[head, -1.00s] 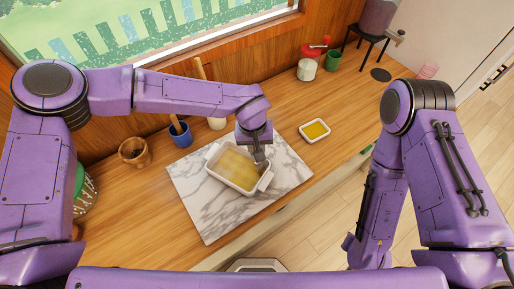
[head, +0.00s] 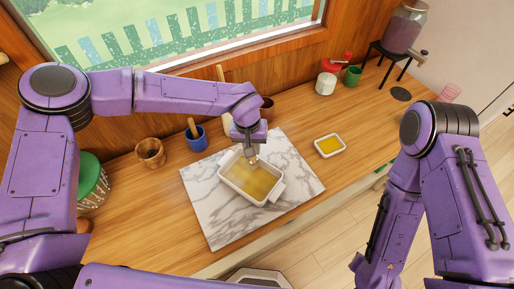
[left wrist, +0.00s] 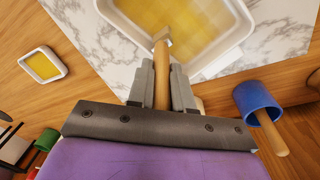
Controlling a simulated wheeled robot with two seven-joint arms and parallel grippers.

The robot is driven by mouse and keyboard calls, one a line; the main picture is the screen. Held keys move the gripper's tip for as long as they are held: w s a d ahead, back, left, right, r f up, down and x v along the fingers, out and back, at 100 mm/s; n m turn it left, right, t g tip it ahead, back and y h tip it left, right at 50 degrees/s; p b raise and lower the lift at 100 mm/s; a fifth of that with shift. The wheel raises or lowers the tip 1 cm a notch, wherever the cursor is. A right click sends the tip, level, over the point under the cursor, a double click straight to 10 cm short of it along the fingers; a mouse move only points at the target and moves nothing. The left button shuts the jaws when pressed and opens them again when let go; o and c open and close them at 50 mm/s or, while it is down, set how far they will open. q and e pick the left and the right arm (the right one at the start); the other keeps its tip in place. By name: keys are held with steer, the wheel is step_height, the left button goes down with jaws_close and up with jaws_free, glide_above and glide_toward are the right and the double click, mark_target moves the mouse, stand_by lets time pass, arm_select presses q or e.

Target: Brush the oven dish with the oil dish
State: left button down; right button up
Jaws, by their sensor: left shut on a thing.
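The oven dish (head: 236,193) is white and rectangular, with a yellow film over its floor, and sits on a marble board (head: 212,226). My left gripper (head: 252,158) is over its back side, shut on a brush. In the left wrist view the brush's wooden handle (left wrist: 161,78) stands between the fingers, and its head reaches into the oven dish (left wrist: 226,58). The bristles are hardly visible. The small white oil dish (head: 328,156) with yellow oil stands on the counter right of the board; it also shows in the left wrist view (left wrist: 60,73). My right gripper is out of view.
A blue cup (head: 197,143) with a wooden-handled tool and a wooden mortar (head: 150,153) stand left of the board. A white jar (head: 325,84), green mug (head: 353,75) and drink dispenser (head: 405,30) stand at the back right. The counter around the oil dish is clear.

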arm_select(q)
steer(key=shift+w+a, duration=1.45)
steer(key=shift+a, duration=1.05)
steer(key=shift+s+d, duration=3.25)
steer(key=shift+d, duration=2.25)
steer(key=shift+w+a, duration=3.3)
steer(key=shift+a, duration=2.25)
step_height(320, 180, up, 8)
